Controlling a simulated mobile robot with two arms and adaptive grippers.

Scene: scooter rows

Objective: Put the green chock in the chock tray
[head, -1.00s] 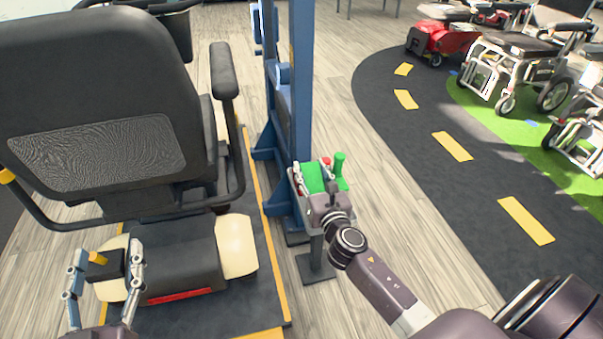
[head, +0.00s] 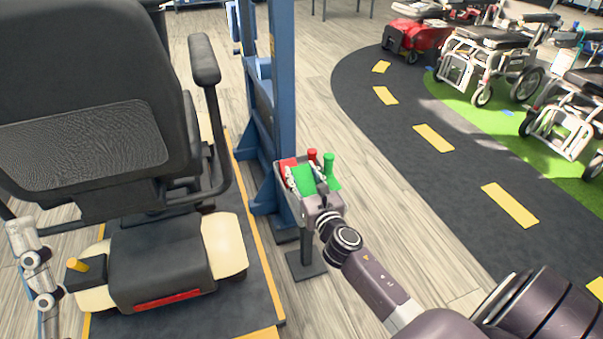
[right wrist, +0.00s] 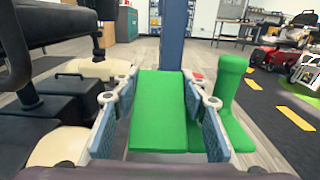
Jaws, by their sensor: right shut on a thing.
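A green chock (right wrist: 160,112) is a wedge-shaped block between the fingers of my right gripper (right wrist: 160,125), which is shut on it. In the head view the green chock (head: 303,179) is at the chock tray (head: 291,204), a grey tray on a stand. A green post (right wrist: 228,85) with a green base stands just right of the right finger; the finger hides whether it joins the wedge. My right gripper hides much of the tray, so I cannot tell whether the chock touches its floor. My left gripper (head: 38,275) is at the left edge, partly cut off.
A red block (head: 287,168) and red post (head: 312,155) show at the tray. A blue column (head: 282,100) stands behind it. A scooter (head: 165,265) fills the left, with a yellow-topped lever (head: 77,265). Open wooden floor lies right of the tray.

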